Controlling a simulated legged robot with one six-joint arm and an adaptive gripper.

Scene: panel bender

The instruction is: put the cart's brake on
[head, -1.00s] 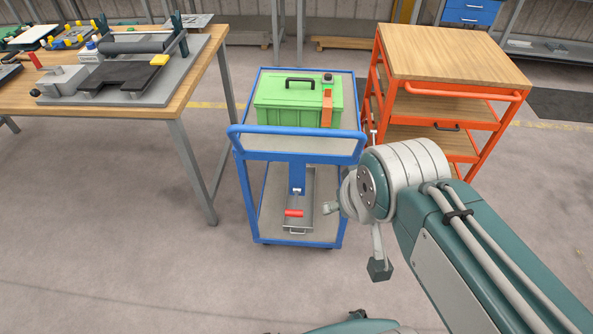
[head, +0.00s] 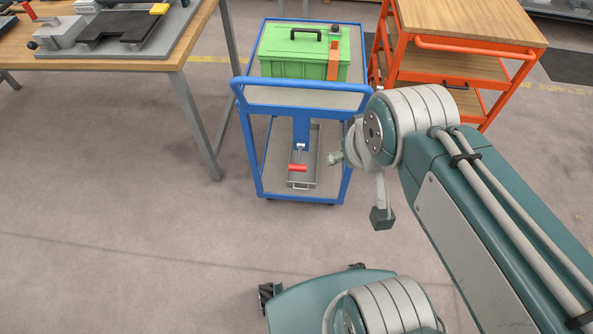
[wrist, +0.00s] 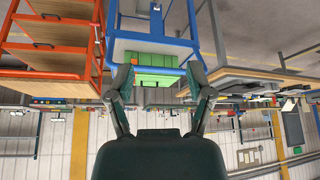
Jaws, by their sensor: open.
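The blue cart (head: 262,97) stands ahead of me, with a green toolbox (head: 303,55) on its top shelf. Low on the cart, a lever with a red grip (head: 298,168) sits below a blue upright, over a grey tray (head: 304,184); I cannot tell for certain that it is the brake. In the wrist view, which is upside down, my gripper (wrist: 159,80) is open and empty, with its fingers spread. The cart (wrist: 152,43) and the green toolbox (wrist: 154,59) show beyond and between the fingers. In the head view my arm's end is just right of the cart, its fingers not clearly visible.
A wooden workbench (head: 140,62) with fixtures stands left of the cart. An orange trolley (head: 455,44) with wooden shelves stands close on its right. The grey floor (head: 130,230) in front of the cart is clear.

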